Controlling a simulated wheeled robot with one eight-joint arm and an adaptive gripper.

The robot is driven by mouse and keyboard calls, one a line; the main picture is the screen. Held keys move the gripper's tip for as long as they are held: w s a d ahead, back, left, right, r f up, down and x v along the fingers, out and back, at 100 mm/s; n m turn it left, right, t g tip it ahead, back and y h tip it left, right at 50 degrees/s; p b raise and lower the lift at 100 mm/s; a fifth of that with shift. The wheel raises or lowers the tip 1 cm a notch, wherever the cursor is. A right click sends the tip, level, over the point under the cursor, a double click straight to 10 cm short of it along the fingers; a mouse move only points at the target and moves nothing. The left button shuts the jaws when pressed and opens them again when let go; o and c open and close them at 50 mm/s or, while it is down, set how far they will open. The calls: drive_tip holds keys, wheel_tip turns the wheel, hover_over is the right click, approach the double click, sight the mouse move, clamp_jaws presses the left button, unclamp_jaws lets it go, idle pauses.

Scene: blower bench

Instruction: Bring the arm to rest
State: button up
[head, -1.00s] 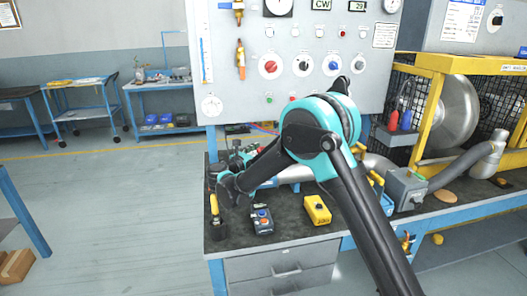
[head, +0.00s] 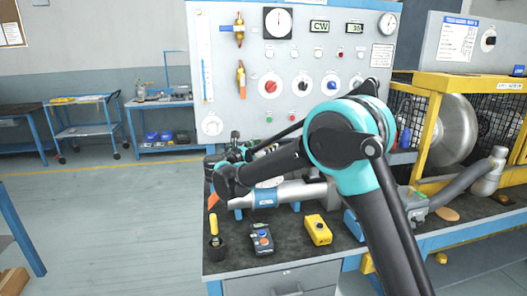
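My arm rises from the lower right to a teal elbow, and its forearm reaches left over the bench. The dark end of the arm, with my gripper (head: 224,184), is above the left part of the bench. The fingers are too small and too dark to tell apart, so I cannot see whether they are open or shut. A small orange patch shows just below the gripper; I cannot tell what it belongs to. The arm hides part of the panel and of the bench top (head: 290,250).
A yellow-handled tool (head: 214,226) stands in a dark cup, beside a grey handheld device (head: 262,240) and a yellow box (head: 318,230). A silver pipe (head: 295,193) lies behind them. The gauge panel (head: 240,100) rises behind; a yellow-framed blower (head: 452,130) stands right. The left floor is open.

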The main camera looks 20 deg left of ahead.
idle(0.3)
drive_tip(key=w+d+r+n+t+y, duration=0.4)
drive_tip(key=w+d+r+n+y, duration=0.25)
drive_tip(key=d+r+n, duration=0.35)
drive_tip(key=s+d+f+n+g+y, duration=0.25)
drive_tip(key=d+n+y, duration=0.35)
drive_tip(key=n, duration=0.7)
drive_tip(key=s+d+f+n+g+h, duration=0.1)
drive_tip(key=s+d+f+n+g, duration=0.3)
drive_tip(key=s+d+f+n, duration=0.45)
drive_tip(key=s+d+f+n+g+h, duration=0.1)
drive_tip(key=s+d+f+n+g, duration=0.4)
drive_tip(key=d+f, duration=0.6)
drive_tip(key=s+d+f+n+g+h, duration=0.1)
drive_tip(key=s+d+f+g+h, duration=0.1)
drive_tip(key=s+d+f, duration=0.5)
drive_tip(key=s+d+f+n+g+h, duration=0.2)
drive_tip(key=s+d+f, duration=0.4)
drive_tip(key=s, duration=0.6)
drive_tip(key=shift+s+d+f+g+h, duration=0.15)
drive_tip(key=shift+d+f+g+h, duration=0.25)
drive_tip(key=shift+d+g, duration=0.6)
drive_tip(key=shift+d+r+t, duration=0.1)
drive_tip(key=shift+d+t, duration=0.05)
drive_tip(key=shift+t, duration=0.1)
